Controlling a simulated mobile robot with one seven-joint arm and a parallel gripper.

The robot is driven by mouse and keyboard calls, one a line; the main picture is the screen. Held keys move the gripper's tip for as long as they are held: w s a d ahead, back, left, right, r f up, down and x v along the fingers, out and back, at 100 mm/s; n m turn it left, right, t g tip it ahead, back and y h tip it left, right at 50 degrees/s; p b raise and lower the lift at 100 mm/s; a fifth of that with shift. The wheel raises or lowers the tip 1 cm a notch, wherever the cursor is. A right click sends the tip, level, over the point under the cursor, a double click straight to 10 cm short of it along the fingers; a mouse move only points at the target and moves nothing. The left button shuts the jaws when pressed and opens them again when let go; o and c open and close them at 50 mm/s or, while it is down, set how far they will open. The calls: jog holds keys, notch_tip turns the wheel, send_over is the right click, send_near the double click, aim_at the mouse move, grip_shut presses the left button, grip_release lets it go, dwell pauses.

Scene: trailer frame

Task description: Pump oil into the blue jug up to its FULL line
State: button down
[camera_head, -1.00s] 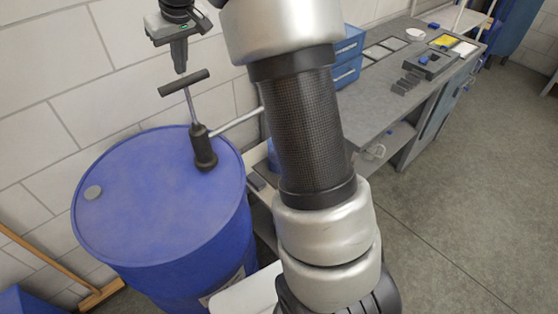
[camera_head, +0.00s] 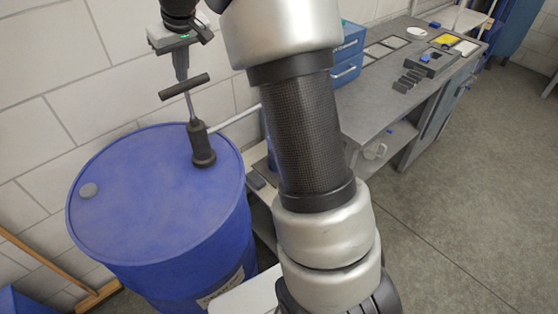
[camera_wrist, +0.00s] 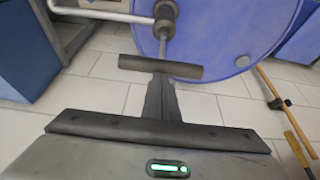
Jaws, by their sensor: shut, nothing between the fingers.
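A blue drum (camera_head: 140,200) stands against the wall, with a hand pump (camera_head: 203,148) upright on its top. The pump has a black T-handle (camera_head: 184,87) on a thin rod, and a pale spout pipe (camera_head: 236,118) running right behind my arm. My gripper (camera_head: 181,77) is shut and empty, pointing down just above the T-handle. In the wrist view its closed fingers (camera_wrist: 161,102) end close to the T-handle (camera_wrist: 160,68); I cannot tell whether they touch. No blue jug can be made out; my arm hides the area under the spout.
A grey workbench (camera_head: 380,105) with blue drawers (camera_head: 347,56) and small items stands behind my arm at right. A wooden-handled tool (camera_head: 40,262) lies left of the drum. The floor at right is open.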

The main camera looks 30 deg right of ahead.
aim_at(187, 89)
jog(key=shift+s+f+b, duration=0.1)
jog(key=shift+f+b, duration=1.9)
jog(key=shift+f, duration=1.3)
notch_tip(187, 89, up, 11)
jog(key=p, duration=0.7)
jog(key=shift+f+p, duration=0.15)
jog(key=shift+p, duration=0.25)
jog(key=shift+f+b, duration=1.3)
jog(key=shift+f, duration=0.7)
jog(key=shift+r+p, duration=1.4)
jog(key=shift+r, duration=0.55)
jog(key=shift+r+p, duration=1)
jog(key=shift+r, duration=1.55)
